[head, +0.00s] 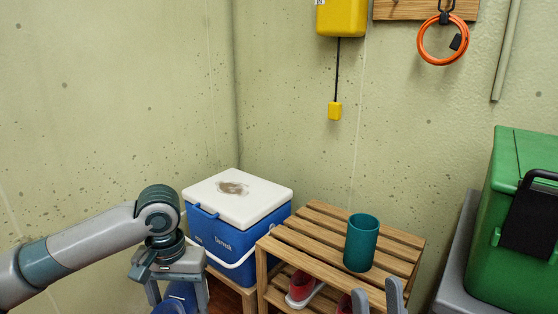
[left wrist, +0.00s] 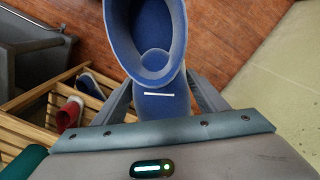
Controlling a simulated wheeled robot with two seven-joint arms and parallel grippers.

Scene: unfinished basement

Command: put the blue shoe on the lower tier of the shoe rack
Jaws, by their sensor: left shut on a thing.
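The blue shoe (left wrist: 155,50) is between the fingers of my left gripper (left wrist: 163,100), which is shut on it. In the head view only a small part of the blue shoe (head: 178,300) shows below my left gripper (head: 178,291), at the bottom edge, left of the rack. The wooden shoe rack (head: 318,231) stands at bottom centre; its lower tier is mostly hidden under the top slats. The rack also shows at the left of the wrist view (left wrist: 22,128). My right gripper (head: 378,298) shows two separated fingertips in front of the rack, open, with nothing visible between them.
A teal cup (head: 361,243) stands on the rack's top tier. A red shoe (head: 302,288) sits below the top slats; another dark shoe (left wrist: 90,86) is beside it. A blue cooler (head: 225,243) with white lid stands left of the rack, a green box (head: 512,250) right.

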